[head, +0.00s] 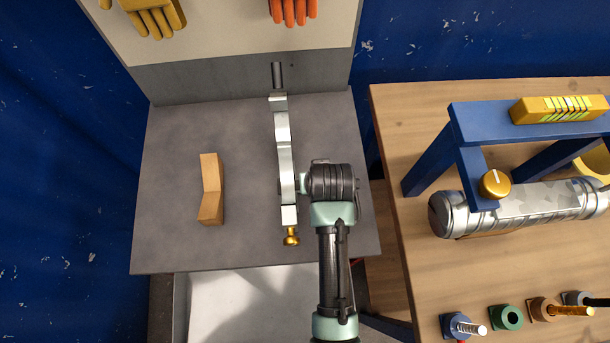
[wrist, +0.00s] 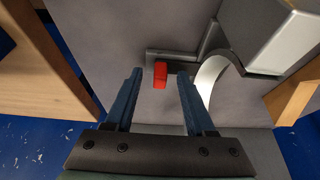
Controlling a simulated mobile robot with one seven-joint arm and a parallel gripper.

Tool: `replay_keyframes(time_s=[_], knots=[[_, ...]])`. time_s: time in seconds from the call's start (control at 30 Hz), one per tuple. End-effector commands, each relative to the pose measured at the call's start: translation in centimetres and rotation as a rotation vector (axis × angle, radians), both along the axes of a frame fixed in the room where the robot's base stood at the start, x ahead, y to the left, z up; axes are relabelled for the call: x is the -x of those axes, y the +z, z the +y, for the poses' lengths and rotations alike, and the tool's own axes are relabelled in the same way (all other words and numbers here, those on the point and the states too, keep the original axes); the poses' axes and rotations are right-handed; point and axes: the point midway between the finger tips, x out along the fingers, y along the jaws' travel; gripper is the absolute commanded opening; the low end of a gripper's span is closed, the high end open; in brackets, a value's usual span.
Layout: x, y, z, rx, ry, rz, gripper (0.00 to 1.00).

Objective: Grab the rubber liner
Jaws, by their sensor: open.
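My gripper (wrist: 160,73) is open in the wrist view, its two blue fingers spread with nothing held. A small red block (wrist: 160,76) shows between the fingertips, at the end of a dark bar. I cannot tell for sure whether it is the rubber liner; nothing else in view is clearly a rubber liner. A curved silver piece (wrist: 210,76) lies just right of the right finger. In the head view my arm ends beside a long metal clamp-like part (head: 283,150) with a brass knob (head: 291,237); the fingers and red block are hidden there.
A tan angled wooden block (head: 211,188) lies on the grey bench (head: 165,235), left of the metal part. The wooden table (head: 400,115) to the right holds a blue frame (head: 470,170), a silver duct (head: 535,208) and several small fittings.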

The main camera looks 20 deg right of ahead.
Motion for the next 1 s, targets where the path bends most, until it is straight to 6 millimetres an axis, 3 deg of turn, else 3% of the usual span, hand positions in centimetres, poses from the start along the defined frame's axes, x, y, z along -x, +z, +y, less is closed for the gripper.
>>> replay_keyframes(time_s=[0.03,0.33,0.77,1.0], knots=[[0.0,0.0,0.0,0.000,0.000,0.000,0.51],[0.0,0.0,0.0,0.000,0.000,0.000,0.00],[0.0,0.3,0.0,0.000,0.000,-0.001,0.00],[-0.2,4.0,-0.1,0.002,0.000,-0.007,0.00]])
